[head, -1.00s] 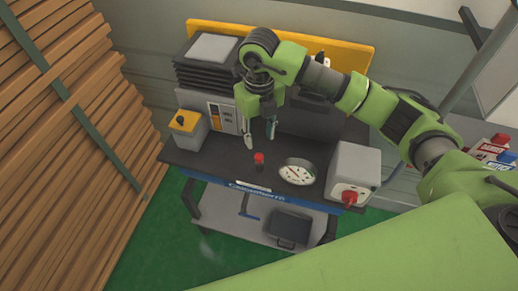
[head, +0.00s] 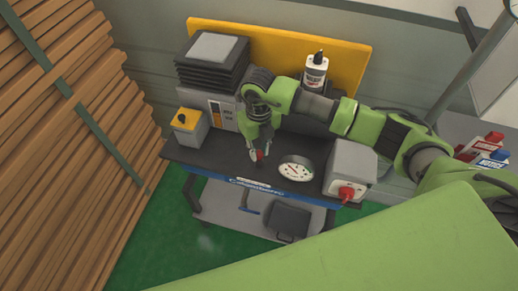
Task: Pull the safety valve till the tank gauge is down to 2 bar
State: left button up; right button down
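The safety valve's small red knob (head: 260,155) stands on the dark top of the workbench. My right gripper (head: 259,152) points down at it, with its pale fingertips on either side of the knob. I cannot tell whether the fingers touch it or are shut on it. The round white gauge (head: 296,169) lies just right of the knob, uncovered. Its needle is too small to read against the scale. My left gripper is not in view.
A grey box with a red switch (head: 346,193) stands right of the gauge. A yellow-topped box (head: 187,121) and a finned grey unit (head: 212,62) are at the left. A white bottle (head: 315,71) stands behind my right arm. Wooden slats (head: 60,150) rise at the far left.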

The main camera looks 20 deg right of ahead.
aim_at(259, 153)
jog(key=shift+r, duration=0.8)
jog(key=c, duration=1.9)
grip_release()
notch_tip(259, 153, up, 12)
